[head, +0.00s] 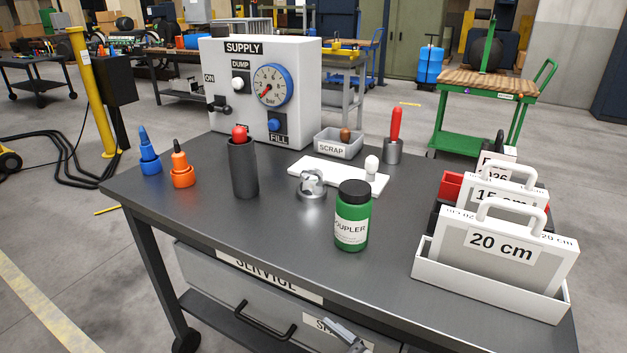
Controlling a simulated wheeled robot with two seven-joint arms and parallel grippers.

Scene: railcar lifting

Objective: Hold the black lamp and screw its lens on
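A dark grey-black cylinder (244,171) stands upright on the table, left of centre, and looks like the black lamp. A red rounded piece (239,132) shows at its top and may be the lens; I cannot tell whether it is loose or threaded on. A grey metal part (346,336) at the bottom edge, in front of the drawer, looks like the tip of my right gripper, well away from the lamp. My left gripper is not in view.
Blue (149,157) and orange (181,169) bottles stand left of the lamp. A SUPPLY box (300,75) is behind it. A silver part (312,184), green coupler jar (352,225), white plate (325,172) and scrap tray (333,150) lie right. A gauge rack (490,285) fills the right end.

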